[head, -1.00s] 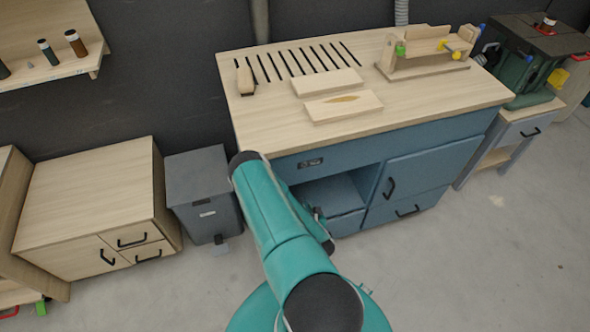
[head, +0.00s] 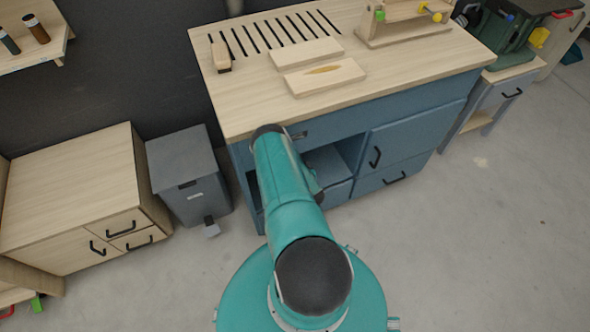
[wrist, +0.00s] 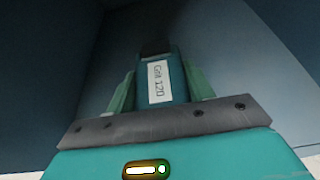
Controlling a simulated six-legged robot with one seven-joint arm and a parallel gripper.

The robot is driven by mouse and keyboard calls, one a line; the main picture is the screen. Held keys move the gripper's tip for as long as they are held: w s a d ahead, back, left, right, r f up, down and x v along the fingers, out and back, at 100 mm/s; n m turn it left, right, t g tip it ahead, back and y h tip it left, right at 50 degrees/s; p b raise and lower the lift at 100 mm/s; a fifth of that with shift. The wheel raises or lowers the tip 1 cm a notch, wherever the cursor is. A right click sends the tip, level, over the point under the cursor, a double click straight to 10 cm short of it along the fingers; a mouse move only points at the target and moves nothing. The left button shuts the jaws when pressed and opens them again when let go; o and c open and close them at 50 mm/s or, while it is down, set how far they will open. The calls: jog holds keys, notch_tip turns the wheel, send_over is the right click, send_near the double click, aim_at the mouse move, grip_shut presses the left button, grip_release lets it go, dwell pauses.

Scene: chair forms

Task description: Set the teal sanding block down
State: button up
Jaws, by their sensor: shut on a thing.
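The teal sanding block (wrist: 176,82) shows in the wrist view with a white label reading "Grit 120" and a dark far end. My gripper (wrist: 160,88) is shut on it, with one pale green finger on each side. Blue-grey panels surround the block in the wrist view; I cannot tell whether it touches any of them. In the head view my teal arm reaches to the front of the blue workbench (head: 425,115), by its open compartment (head: 332,163). My gripper and the block are hidden there.
On the wooden benchtop lie two boards (head: 306,52), a brush-like tool (head: 221,56) and a wooden jig (head: 405,32). A grey bin (head: 183,165) and a wooden cabinet (head: 75,190) stand to the left. A green machine (head: 495,38) is at right. The floor (head: 480,240) at right is clear.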

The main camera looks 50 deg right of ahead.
jog(key=d+f, duration=0.1)
jog(key=w+d+f, duration=0.1)
jog(key=f, duration=0.1)
jog(key=shift+w+d+f, duration=0.3)
jog(key=shift+d, duration=0.1)
jog(key=shift+f, duration=1.55)
jog(key=shift+f, duration=0.1)
jog(key=o, duration=1.1)
jog(key=shift+a, duration=0.1)
jog(key=v, duration=1.2)
